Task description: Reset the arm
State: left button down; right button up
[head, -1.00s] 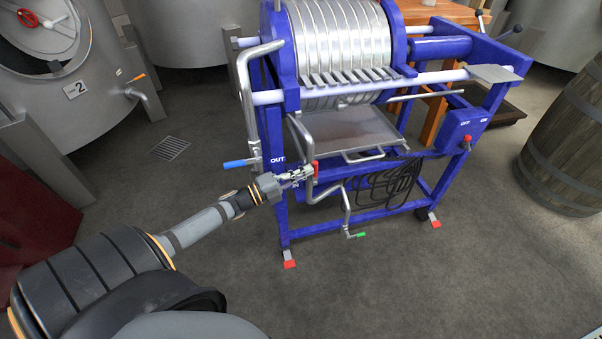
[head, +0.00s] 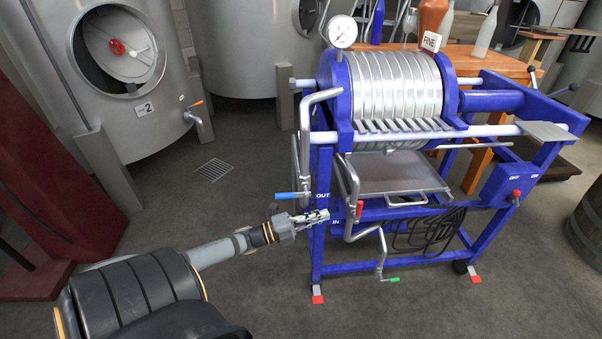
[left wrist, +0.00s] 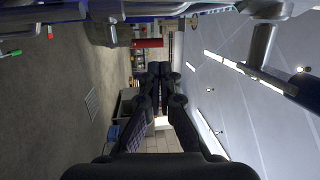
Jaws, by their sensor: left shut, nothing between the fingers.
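My left arm comes in from the lower left of the head view. Its gripper (head: 318,216) is shut and empty, at the left front side of the blue filter press, by the IN and OUT labels. In the left wrist view its dark fingers (left wrist: 160,70) are together with nothing between them. A red handle (head: 359,209) stands on the press's pipe just right of the gripper. A blue handle (head: 287,195) is just above and left of it. I cannot tell from the head view whether the gripper touches the press frame. My right gripper is not in view.
The filter press (head: 390,100) with its metal plates fills the right middle. A steel tank (head: 120,90) marked 2 stands at the left behind. A wooden table (head: 500,62) with bottles is at the back right, a barrel (head: 590,225) at the right edge. The front floor is open.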

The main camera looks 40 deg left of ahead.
pick_arm(q)
jog(key=v, duration=0.3)
jog(key=p+v, duration=0.1)
jog(key=shift+s+a+r, duration=0.25)
jog(key=shift+s, duration=0.05)
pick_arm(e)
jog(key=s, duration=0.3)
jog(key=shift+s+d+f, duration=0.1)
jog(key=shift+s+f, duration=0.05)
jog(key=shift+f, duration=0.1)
